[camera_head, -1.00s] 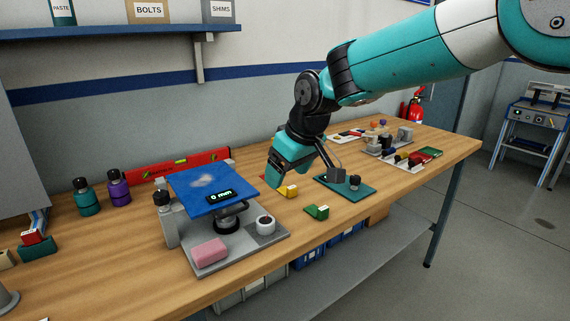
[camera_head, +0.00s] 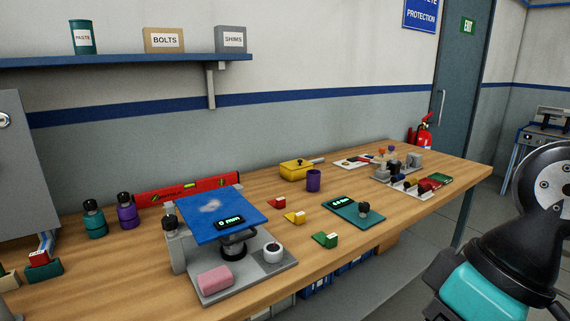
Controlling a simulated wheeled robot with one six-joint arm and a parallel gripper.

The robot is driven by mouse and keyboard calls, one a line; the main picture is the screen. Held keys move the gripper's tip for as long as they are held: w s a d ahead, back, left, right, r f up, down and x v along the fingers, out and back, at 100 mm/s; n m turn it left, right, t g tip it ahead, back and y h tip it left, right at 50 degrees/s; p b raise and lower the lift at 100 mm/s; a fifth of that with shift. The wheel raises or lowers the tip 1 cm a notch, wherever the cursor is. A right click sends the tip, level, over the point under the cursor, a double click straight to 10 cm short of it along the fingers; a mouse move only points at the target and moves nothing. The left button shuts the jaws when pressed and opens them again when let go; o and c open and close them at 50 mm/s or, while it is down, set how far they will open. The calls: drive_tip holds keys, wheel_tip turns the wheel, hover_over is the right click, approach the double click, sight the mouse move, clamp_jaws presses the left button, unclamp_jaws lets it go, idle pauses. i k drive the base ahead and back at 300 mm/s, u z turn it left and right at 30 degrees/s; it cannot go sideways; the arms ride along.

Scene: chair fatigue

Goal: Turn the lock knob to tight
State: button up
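A grey test stand (camera_head: 212,292) on the bench carries a tilted blue plate (camera_head: 205,208) with a small display (camera_head: 230,223) reading 0 mm. A black knob (camera_head: 169,222) sits on the post at the plate's left. A black round part with a handle (camera_head: 234,248) is under the plate, partly hidden. A teal board (camera_head: 345,219) to the right has a display and another black knob (camera_head: 363,209). I cannot tell which knob is the lock knob, nor any tight mark. My arm is at the lower right, away from all of them; my gripper is out of view.
A pink block (camera_head: 214,279) and a white round pot (camera_head: 273,252) rest on the stand's base. A purple cup (camera_head: 313,180) and yellow box (camera_head: 297,170) stand behind. Bottles and a red level (camera_head: 190,187) are at left.

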sight(170, 222)
drive_tip(key=k, duration=0.6)
drive_tip(key=u, duration=0.6)
drive_tip(key=i, duration=1.35)
drive_tip(key=z, duration=0.1)
drive_tip(key=k, duration=0.1)
drive_tip(key=u, duration=0.2)
drive_tip(key=k, duration=0.35)
drive_tip(key=u, duration=0.4)
drive_tip(key=i, duration=0.65)
drive_tip(key=z, duration=0.45)
